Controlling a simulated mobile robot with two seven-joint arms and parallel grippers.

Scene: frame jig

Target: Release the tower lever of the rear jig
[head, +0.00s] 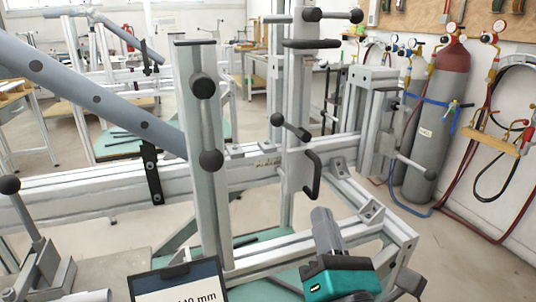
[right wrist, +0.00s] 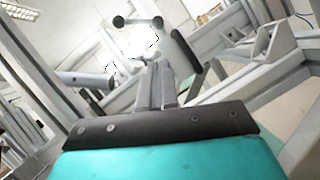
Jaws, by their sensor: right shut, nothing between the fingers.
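The near jig stands in the head view as a silver frame with two upright towers. The left tower (head: 186,110) carries a lever with round black knobs (head: 203,85). The right tower (head: 296,90) has a short lever with black knobs (head: 291,127) at mid-height and a black handle (head: 313,175) below it. I cannot tell which lever is the tower lever of the rear jig. My right gripper (head: 321,214) is shut and empty, below the black handle and apart from it. In the right wrist view its fingers (right wrist: 161,84) are together, with a knobbed bar (right wrist: 137,21) beyond. My left gripper is not in view.
A grey tube (head: 90,95) slants in from the upper left to the left tower. A display (head: 178,284) stands at the bottom. A silver side beam (head: 365,215) flanks my right gripper. Gas cylinders (head: 433,125) stand by the right wall. Another jig (head: 115,65) stands behind.

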